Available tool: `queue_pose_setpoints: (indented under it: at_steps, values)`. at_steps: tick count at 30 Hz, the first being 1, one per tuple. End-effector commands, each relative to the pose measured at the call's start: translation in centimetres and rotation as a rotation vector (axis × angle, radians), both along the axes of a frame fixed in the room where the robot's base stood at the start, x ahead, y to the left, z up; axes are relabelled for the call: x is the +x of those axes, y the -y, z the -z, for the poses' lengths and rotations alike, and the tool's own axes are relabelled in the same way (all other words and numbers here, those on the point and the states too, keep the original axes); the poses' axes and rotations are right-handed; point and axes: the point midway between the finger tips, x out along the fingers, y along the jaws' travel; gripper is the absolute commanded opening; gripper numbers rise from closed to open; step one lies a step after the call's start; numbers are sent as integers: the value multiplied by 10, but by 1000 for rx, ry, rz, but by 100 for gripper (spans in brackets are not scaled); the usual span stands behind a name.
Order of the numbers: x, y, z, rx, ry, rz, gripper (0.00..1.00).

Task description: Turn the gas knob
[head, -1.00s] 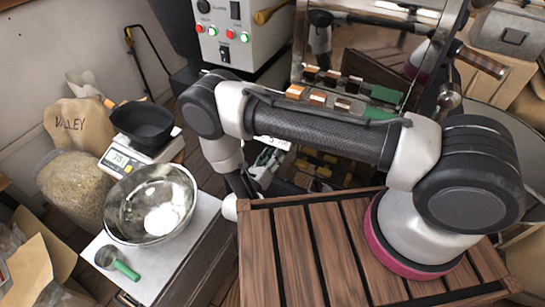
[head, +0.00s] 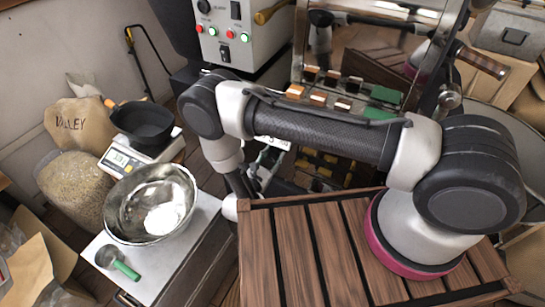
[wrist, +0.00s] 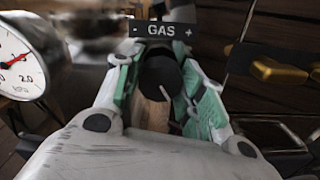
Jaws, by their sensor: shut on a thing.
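In the wrist view, the gas knob (wrist: 158,76) is a dark round knob directly below a black label (wrist: 160,29) reading "GAS" with minus and plus marks. My gripper (wrist: 158,88) has one green-padded finger on each side of the knob and is shut on it. The knob's pointer or turn angle cannot be made out. In the head view, my gripper (head: 266,163) shows small below my arm, and I cannot make out the knob there.
A pressure gauge (wrist: 22,58) with a red needle is left of the knob. A yellow handle (wrist: 278,72) is to the right. In the head view, a slatted wooden top (head: 300,250), a steel bowl (head: 125,220) and a control box (head: 245,50) surround my arm.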

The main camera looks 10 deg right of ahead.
Motion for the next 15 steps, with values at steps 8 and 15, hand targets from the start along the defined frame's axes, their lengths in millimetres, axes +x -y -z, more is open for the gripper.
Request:
queue_pose_setpoints:
  at_steps: [8,15]
  values:
    - [-1,0,1,32,17,-2,16]
    - [-1,0,1,32,18,-2,16]
